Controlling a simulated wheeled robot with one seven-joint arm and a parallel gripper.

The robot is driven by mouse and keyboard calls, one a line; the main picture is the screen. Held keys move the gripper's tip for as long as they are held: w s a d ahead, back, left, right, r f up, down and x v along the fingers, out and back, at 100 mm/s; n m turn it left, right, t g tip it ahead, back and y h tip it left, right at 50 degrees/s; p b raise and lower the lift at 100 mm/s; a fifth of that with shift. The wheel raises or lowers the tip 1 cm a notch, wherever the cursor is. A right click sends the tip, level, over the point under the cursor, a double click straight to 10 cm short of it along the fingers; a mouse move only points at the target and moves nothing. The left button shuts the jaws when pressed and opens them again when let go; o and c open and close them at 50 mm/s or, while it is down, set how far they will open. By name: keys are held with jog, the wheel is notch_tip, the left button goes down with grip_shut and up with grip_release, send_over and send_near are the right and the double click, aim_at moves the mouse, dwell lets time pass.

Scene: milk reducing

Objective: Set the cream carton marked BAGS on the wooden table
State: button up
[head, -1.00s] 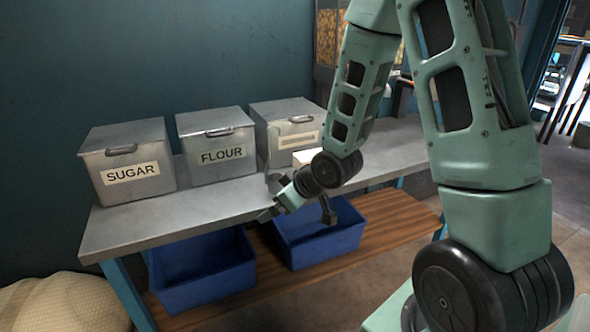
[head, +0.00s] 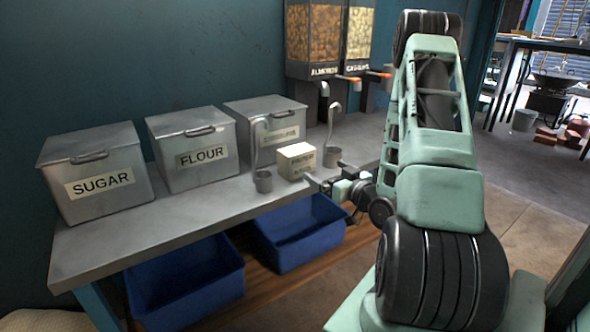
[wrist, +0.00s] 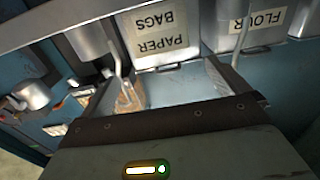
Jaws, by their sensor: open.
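The cream carton (head: 296,161) stands upright on the grey metal counter, between two ladles. In the wrist view the picture is upside down, and the carton (wrist: 158,40) shows the words PAPER BAGS on its face. My gripper (head: 330,196) is open and empty at the counter's front edge, just in front of the carton and a little to its right. In the wrist view its spread fingers (wrist: 170,92) point toward the carton, with a gap still between. A table (head: 545,42) with dark legs stands far back at the right; I cannot tell whether it is wooden.
The ladles (head: 262,160) and (head: 333,140) stand close on either side of the carton. Metal bins marked SUGAR (head: 98,180) and FLOUR (head: 195,150), and a third bin (head: 268,125), line the wall. Blue crates (head: 300,240) sit below. Dispensers (head: 325,45) stand behind.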

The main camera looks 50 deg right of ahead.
aim_at(291, 147)
jog(key=b+x, duration=0.4)
jog(key=x, duration=1)
jog(key=shift+w+d+r, duration=0.15)
jog(key=shift+w, duration=0.2)
jog(key=c, duration=0.8)
jog(key=shift+c, duration=0.2)
jog(key=shift+r, duration=0.15)
notch_tip(291, 147, up, 10)
jog(key=shift+f+p, duration=0.1)
jog(key=shift+p, duration=1.1)
